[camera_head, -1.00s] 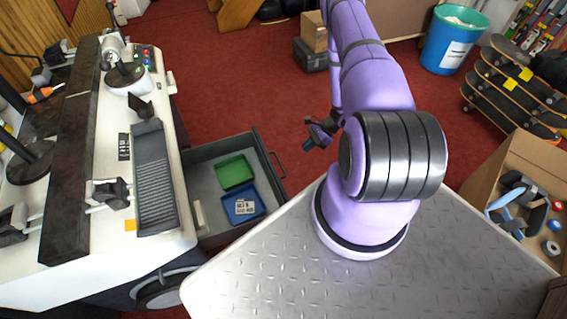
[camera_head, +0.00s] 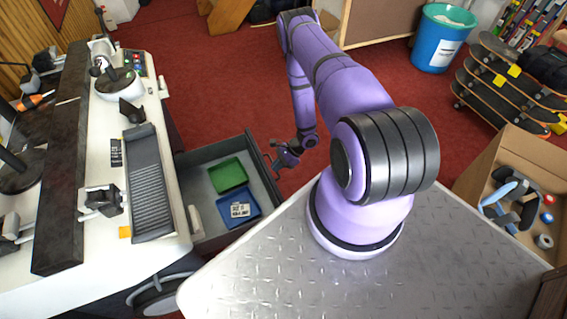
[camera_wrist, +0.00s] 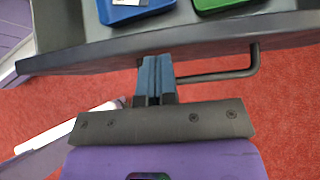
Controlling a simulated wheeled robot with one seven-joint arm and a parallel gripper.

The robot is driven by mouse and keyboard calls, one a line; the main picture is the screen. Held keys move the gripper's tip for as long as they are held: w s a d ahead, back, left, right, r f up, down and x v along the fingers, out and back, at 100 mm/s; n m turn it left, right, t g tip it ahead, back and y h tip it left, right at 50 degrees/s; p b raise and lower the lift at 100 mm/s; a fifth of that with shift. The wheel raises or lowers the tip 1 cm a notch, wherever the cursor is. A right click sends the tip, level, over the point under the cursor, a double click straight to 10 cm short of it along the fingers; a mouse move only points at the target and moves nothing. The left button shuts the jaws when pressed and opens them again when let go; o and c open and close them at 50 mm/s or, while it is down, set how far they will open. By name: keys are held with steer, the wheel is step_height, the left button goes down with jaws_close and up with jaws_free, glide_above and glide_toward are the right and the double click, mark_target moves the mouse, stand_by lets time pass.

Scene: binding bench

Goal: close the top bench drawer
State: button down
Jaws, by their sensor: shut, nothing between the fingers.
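The top bench drawer (camera_head: 212,152) stands pulled open from the bench's right side. Its grey front panel also shows across the top of the wrist view (camera_wrist: 205,42). A dark bar handle (camera_wrist: 215,76) sticks out from that front. My gripper (camera_head: 274,158) is just outside the drawer front, by the handle. In the wrist view its blue fingers (camera_wrist: 155,72) are shut together and empty, pointing at the front panel beside the handle's left part. I cannot tell whether they touch the panel or handle.
Inside the drawer lie a green tray (camera_head: 228,175) and a blue tray (camera_head: 232,220) with a label. The white bench top (camera_head: 100,235) carries tools and clamps. A cardboard box (camera_head: 475,175), skateboards (camera_head: 500,85) and a teal bin (camera_head: 432,50) stand right. Red floor beyond the drawer is clear.

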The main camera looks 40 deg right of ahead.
steer(key=shift+w+a, duration=0.1)
steer(key=shift+a, duration=0.25)
steer(key=w+a, duration=0.3)
steer(key=a, duration=0.7)
steer(key=w+a, duration=0.3)
steer(key=a, duration=0.7)
steer(key=w+a, duration=0.4)
steer(key=a, duration=0.6)
steer(key=shift+a, duration=0.25)
